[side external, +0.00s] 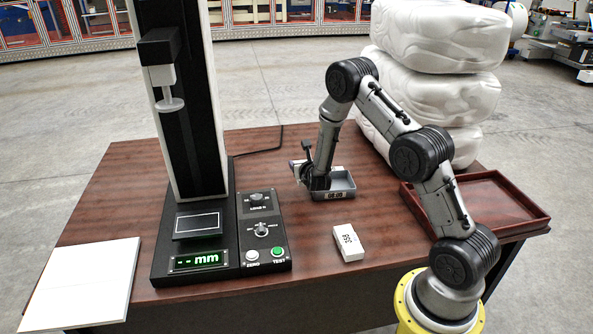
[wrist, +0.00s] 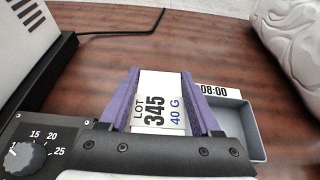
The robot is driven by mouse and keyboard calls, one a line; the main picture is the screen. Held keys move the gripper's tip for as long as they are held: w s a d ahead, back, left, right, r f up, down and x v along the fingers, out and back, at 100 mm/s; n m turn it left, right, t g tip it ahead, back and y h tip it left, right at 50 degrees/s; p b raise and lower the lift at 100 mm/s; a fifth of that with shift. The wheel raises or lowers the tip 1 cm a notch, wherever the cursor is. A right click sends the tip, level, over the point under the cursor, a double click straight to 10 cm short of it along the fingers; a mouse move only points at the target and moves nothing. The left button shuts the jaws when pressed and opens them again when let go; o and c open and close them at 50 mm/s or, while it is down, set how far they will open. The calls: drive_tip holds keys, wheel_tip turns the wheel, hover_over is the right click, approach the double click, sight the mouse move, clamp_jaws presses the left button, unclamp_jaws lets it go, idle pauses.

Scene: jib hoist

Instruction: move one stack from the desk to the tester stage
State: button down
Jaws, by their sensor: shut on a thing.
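My gripper (wrist: 160,100) is shut on a white stack (wrist: 158,88) labelled "LOT 345 40 G"; its purple fingers press on both sides. In the side view my gripper (side external: 301,174) is at the left end of the small grey tray, and the held stack is mostly hidden. Another white stack (side external: 348,242) lies on the desk (side external: 310,258), its printed number hard to read. The tester (side external: 178,110) stands on the left, with a dark stage (side external: 198,222) with a pale outline under its raised round head (side external: 170,104). The stage is bare.
The grey tray (wrist: 233,118), labelled "08:00", is just right of the held stack. A control panel (side external: 262,228) adjoins the tester. A white slab (side external: 85,278) lies front left, a brown tray (side external: 480,200) at right. White wrapped bales (side external: 440,45) stand behind. A cable runs behind the tester.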

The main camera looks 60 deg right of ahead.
drive_tip(key=s+a+r, duration=0.5)
drive_tip(key=s, duration=0.3)
drive_tip(key=w+a+r+n+t+y, duration=0.1)
drive_tip(key=w+a+r, duration=0.15)
drive_tip(key=a, duration=0.65)
drive_tip(key=w+a+r+n+t+y, duration=0.1)
drive_tip(key=w+a+r+n+y, duration=0.15)
drive_tip(key=a, duration=0.65)
drive_tip(key=w+a+r+n+t+y, duration=0.1)
drive_tip(key=w+a+r, duration=0.15)
drive_tip(key=a, duration=0.65)
hover_over(194, 216)
drive_tip(key=s, duration=0.1)
wheel_tip(194, 216, down, 8)
drive_tip(key=shift+d+r, duration=0.1)
drive_tip(key=shift+w+f, duration=0.55)
drive_tip(key=shift+f, duration=1.65)
drive_tip(key=shift+f, duration=0.15)
